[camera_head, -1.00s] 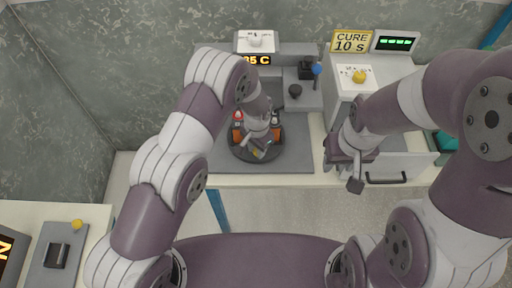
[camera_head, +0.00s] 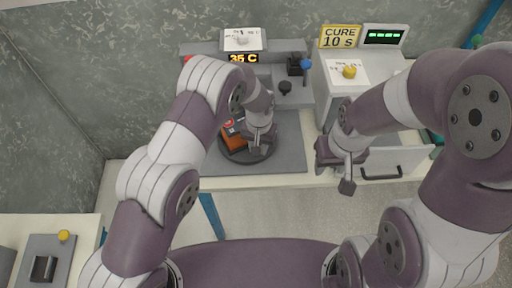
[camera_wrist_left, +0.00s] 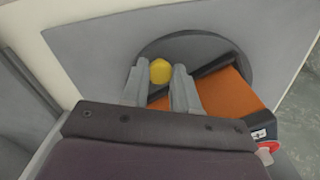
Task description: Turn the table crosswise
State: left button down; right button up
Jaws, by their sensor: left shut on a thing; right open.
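The round dark turntable (camera_head: 238,158) lies on the grey plate of the counter. An orange block with dark sides (camera_head: 232,138) sits on it, left of my left gripper (camera_head: 259,148). In the left wrist view the turntable (camera_wrist_left: 190,44) carries the orange block (camera_wrist_left: 232,92) to the right of the fingers (camera_wrist_left: 158,88). They are shut on a yellow knob (camera_wrist_left: 160,70) near the turntable's edge. The fingers hide part of the block. My right gripper (camera_head: 346,172) is open and empty, in front of the counter edge.
A "35 C" display (camera_head: 243,58) and a blue-topped lever (camera_head: 305,65) stand behind the plate. A white box with a yellow knob (camera_head: 349,72) and a "CURE 10 s" sign (camera_head: 339,37) are at right. A drawer (camera_head: 395,160) juts out there.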

pick_arm(q)
jog(key=shift+w+d+r+n, duration=0.1)
jog(key=shift+w+d+n, duration=0.2)
jog(key=shift+n, duration=0.1)
dwell(0.4)
jog(key=c, duration=1.1)
grip_release()
jog(key=shift+a, duration=0.1)
notch_tip(320, 180, up, 13)
jog(key=b, duration=0.2)
jog(key=shift+f+b, duration=0.2)
jog(key=shift+b, duration=0.1)
